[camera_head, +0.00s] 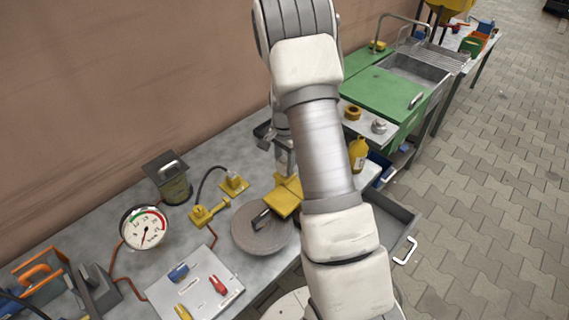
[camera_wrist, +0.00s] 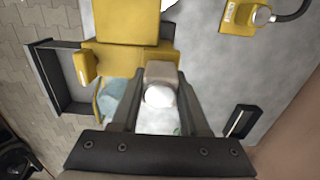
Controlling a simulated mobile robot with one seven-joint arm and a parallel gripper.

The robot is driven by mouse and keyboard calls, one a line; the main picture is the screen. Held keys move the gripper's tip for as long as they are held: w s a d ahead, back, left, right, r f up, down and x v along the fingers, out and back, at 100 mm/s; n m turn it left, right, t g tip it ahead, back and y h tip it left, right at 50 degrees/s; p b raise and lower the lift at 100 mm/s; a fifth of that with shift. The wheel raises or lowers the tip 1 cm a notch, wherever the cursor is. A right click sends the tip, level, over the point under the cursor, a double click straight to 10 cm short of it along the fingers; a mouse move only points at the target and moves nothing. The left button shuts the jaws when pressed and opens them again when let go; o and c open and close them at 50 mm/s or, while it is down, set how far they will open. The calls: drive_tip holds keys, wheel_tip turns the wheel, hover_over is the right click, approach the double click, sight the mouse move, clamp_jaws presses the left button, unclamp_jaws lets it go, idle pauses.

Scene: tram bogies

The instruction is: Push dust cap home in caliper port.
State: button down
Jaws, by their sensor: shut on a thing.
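The yellow caliper (camera_head: 283,199) sits at the edge of a grey brake disc (camera_head: 258,236) in the head view, partly behind my arm. It fills the upper left middle of the wrist view (camera_wrist: 112,58). My gripper (camera_wrist: 159,82) is shut on a small grey-brown piece with a pale rounded end (camera_wrist: 158,96), which looks like the dust cap. The held piece is right by the caliper's lower edge in the wrist view; I cannot tell whether they touch. The caliper port is hidden. In the head view my gripper (camera_head: 283,160) is mostly behind my arm.
Left of the disc are yellow fittings with a black hose (camera_head: 213,204), a pressure gauge (camera_head: 145,228) and a pale plate with coloured pieces (camera_head: 196,286). A yellow bottle (camera_head: 358,153) stands behind my arm. A grey open tray (camera_head: 392,222) lies at the bench's right edge.

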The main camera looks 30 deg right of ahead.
drive_tip(key=shift+f+b, duration=0.3)
drive_tip(key=shift+f, duration=0.2)
drive_tip(key=shift+c, duration=1.6)
unclamp_jaws()
drive_tip(key=shift+r, duration=0.1)
wheel_tip(320, 180, up, 17)
drive_tip(key=shift+r, duration=0.2)
